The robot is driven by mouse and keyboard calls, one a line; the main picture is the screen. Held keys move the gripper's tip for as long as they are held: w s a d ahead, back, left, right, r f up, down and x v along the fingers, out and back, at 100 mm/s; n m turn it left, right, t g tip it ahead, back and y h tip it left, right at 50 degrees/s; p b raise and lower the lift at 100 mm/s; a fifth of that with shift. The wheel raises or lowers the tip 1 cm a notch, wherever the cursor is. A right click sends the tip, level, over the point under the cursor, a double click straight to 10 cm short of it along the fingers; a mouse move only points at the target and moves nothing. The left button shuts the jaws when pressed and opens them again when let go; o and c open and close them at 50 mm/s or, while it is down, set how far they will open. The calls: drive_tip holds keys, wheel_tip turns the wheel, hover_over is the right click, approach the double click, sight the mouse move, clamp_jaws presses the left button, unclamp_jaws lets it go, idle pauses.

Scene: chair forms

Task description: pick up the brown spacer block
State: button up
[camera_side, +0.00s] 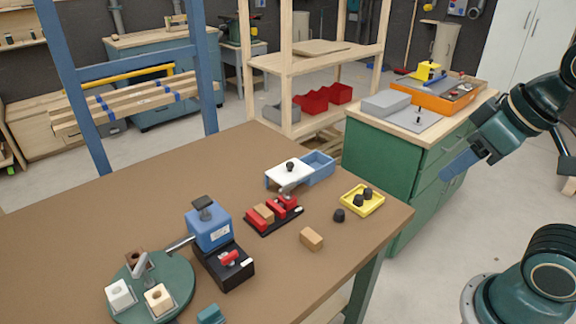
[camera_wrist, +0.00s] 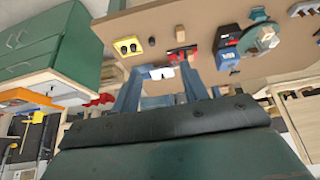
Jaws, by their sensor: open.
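A tan-brown block (camera_side: 311,238) lies alone on the brown table, near its front right edge. It looks like the spacer block; in the wrist view the tan block (camera_wrist: 180,34) shows beside the red vise. My gripper (camera_side: 462,162) is in the air to the right of the table, well apart from the block. In the wrist view its two blue fingers (camera_wrist: 163,72) are spread with nothing held between them.
A red vise (camera_side: 285,206) holding another tan piece, a yellow tray (camera_side: 374,204) with dark knobs, and a loose dark knob (camera_side: 339,215) stand near the block. A blue press (camera_side: 208,230) and green turntable (camera_side: 178,290) are left. A green cabinet (camera_side: 380,165) stands behind.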

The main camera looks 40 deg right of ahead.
drive_tip(key=o, duration=0.7)
drive_tip(key=shift+w, duration=0.1)
drive_tip(key=w+a+r+m+g, duration=0.15)
drive_tip(key=w+m, duration=0.25)
drive_tip(key=w, duration=0.6)
drive_tip(key=w+a+m+g, duration=0.15)
drive_tip(key=w+m, duration=0.35)
drive_tip(key=w, duration=0.6)
drive_tip(key=w+a+f+m+g, duration=0.1)
drive_tip(key=w+a+f+m, duration=0.1)
drive_tip(key=w+f, duration=0.3)
drive_tip(key=w+a+f+m, duration=0.3)
drive_tip(key=w+f+m, duration=0.1)
drive_tip(key=w+f, duration=0.2)
drive_tip(key=w+a+f+m+g, duration=0.1)
drive_tip(key=w+a+f+m, duration=0.2)
drive_tip(key=w+f, duration=0.3)
drive_tip(key=shift+a+f+g, duration=0.15)
drive_tip(key=shift+f+g, duration=0.15)
drive_tip(key=shift+f, duration=0.1)
